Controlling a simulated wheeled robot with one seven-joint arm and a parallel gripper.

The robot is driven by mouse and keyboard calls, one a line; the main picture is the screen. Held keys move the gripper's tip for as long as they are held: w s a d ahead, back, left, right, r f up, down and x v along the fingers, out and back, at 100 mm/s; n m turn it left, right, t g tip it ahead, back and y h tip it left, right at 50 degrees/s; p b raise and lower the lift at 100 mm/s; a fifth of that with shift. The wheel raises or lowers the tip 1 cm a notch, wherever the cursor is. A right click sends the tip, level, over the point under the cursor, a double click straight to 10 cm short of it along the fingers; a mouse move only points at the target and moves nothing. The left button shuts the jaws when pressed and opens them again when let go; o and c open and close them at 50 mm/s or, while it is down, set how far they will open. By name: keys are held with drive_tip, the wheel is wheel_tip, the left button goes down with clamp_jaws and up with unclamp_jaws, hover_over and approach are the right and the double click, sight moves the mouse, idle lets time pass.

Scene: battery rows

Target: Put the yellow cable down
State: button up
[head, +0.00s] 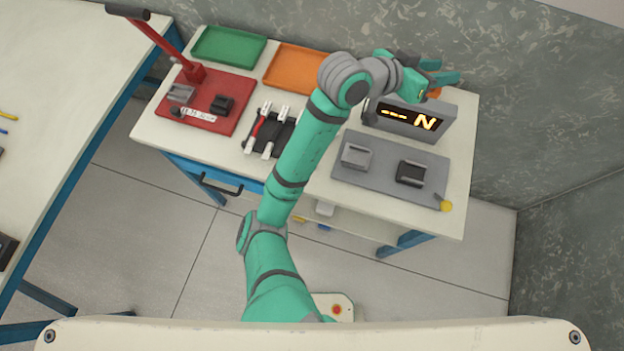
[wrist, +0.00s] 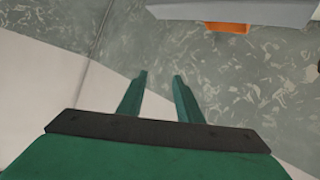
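My gripper (head: 446,70) is raised at the back right, above and behind the display box, close to the wall. In the wrist view its two fingers (wrist: 160,76) are apart with nothing between them. I cannot make out a yellow cable for certain. A thin yellow strip (head: 8,117) lies on the left table, cut off by the picture's left edge, far from my gripper. A small yellow piece (head: 299,219) shows below the workbench top, too small to tell what it is.
The wall (wrist: 250,85) lies beyond my fingers.

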drive_tip(key=s+a+f+n+t+y, duration=0.3)
drive_tip(key=s+a+f+n, duration=0.1)
drive_tip(key=a+f, duration=0.1)
drive_tip(key=s+a+f+n+t+y, duration=0.3)
drive_tip(key=s+a+f+n+t, duration=0.1)
drive_tip(key=f, duration=0.3)
drive_tip(key=s+a+f+n+t+y, duration=0.3)
drive_tip(key=s+a+f+n+y, duration=0.1)
drive_tip(key=s+a+f+n, duration=0.1)
drive_tip(key=shift+s+a+f+n, duration=0.4)
drive_tip(key=shift+a+f+n, duration=0.25)
drive_tip(key=shift+f+n, duration=0.05)
drive_tip(key=s+a+m+y, duration=0.1)
drive_tip(key=s+a, duration=0.2)
drive_tip(key=s, duration=0.4)
drive_tip(key=s+a+f+m, duration=0.1)
drive_tip(key=s+a+m, duration=0.1)
drive_tip(key=s+a, duration=0.2)
drive_tip(key=s+a+m+y, duration=0.1)
drive_tip(key=s+a, duration=0.3)
drive_tip(key=s, duration=0.5)
drive_tip(key=shift+s+a+f+m+g+y, duration=0.15)
drive_tip(key=shift+s+f+m+g+y, duration=0.1)
drive_tip(key=shift+s+m+g+y, duration=0.1)
drive_tip(key=shift+w, duration=0.1)
